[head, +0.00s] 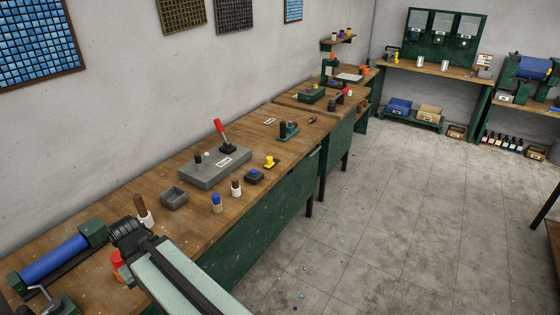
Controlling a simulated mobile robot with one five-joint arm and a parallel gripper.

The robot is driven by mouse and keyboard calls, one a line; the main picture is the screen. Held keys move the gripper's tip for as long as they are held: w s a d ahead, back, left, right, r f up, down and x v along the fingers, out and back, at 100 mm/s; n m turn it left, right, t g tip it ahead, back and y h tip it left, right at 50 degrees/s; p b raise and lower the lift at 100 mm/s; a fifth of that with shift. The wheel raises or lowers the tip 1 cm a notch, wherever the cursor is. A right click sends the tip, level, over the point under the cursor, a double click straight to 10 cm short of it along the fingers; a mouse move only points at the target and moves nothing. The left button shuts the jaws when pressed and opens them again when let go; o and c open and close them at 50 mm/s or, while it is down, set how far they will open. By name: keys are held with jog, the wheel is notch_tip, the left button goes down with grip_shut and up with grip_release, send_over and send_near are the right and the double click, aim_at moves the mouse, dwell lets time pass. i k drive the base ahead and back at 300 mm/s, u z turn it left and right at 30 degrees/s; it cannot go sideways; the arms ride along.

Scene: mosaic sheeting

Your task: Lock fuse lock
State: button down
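No part that I can name for certain as the fuse lock shows; the labels are too small to read. A grey box (214,168) with a small label and a raised red-handled lever (221,132) sits on the near workbench. A small dark block with a blue top (254,176) and a yellow knob on a dark base (269,162) stand beside its right side. My arm comes in from the bottom. Its dark ridged end (128,235) is over the bench at lower left, well short of the grey box. I cannot make out the fingers.
A blue roller (54,258) in a green frame lies left of my arm. More benches line the back wall.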

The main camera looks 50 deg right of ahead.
aim_at(268, 159)
jog(key=u, duration=1.05)
jog(key=k, duration=0.7)
jog(key=z, duration=0.35)
jog(key=i, duration=1)
